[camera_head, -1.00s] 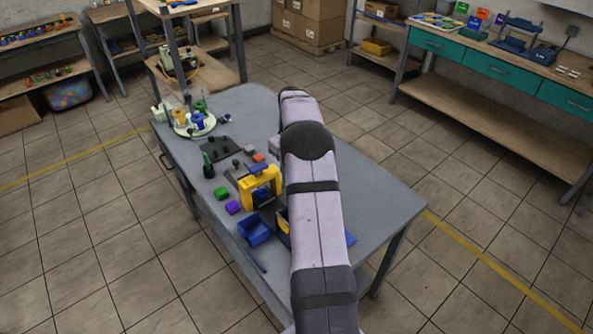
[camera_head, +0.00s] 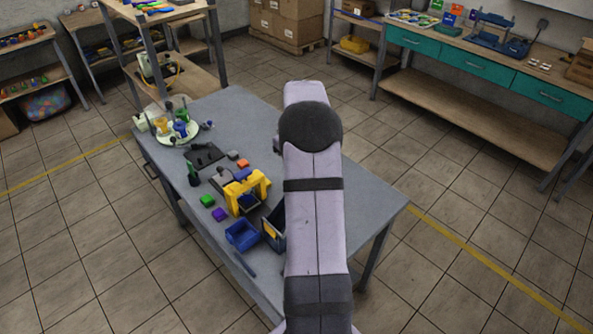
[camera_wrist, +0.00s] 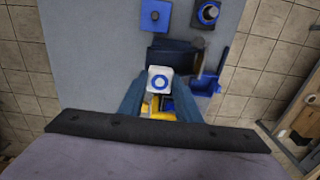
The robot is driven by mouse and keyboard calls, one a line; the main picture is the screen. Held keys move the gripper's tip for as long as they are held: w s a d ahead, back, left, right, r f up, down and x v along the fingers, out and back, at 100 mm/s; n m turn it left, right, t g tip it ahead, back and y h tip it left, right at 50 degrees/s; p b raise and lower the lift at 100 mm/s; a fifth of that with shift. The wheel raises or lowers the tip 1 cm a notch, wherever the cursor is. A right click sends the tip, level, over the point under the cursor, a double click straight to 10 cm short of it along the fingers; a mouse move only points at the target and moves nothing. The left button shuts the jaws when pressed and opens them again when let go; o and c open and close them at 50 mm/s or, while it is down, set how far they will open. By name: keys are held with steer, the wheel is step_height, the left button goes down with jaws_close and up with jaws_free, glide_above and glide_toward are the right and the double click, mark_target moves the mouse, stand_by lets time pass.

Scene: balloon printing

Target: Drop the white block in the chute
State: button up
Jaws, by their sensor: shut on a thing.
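In the wrist view, my gripper (camera_wrist: 160,88) is shut on a white block (camera_wrist: 159,77) that has a blue ring on its face. Its two blue fingers stand on either side of the block. The block is above the table top; its height is hard to tell. Yellow parts (camera_wrist: 158,110) and a dark open box (camera_wrist: 174,54) show around and below it. In the head view, my arm hides the gripper and the block. I cannot tell for certain which part is the chute.
On the table (camera_head: 350,220) stand a yellow frame (camera_head: 248,191), a blue bin (camera_head: 242,236), a dark box (camera_head: 276,226), a green block (camera_head: 207,200), a purple block (camera_head: 220,215) and a round tray (camera_head: 165,138) with small items. The table's right side is mostly clear.

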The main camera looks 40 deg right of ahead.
steer(key=shift+f+b, duration=2.95)
steer(key=shift+f, duration=0.65)
steer(key=o, duration=1)
steer(key=shift+r, duration=0.15)
steer(key=shift+r+b, duration=1.1)
steer(key=shift+r, duration=2.45)
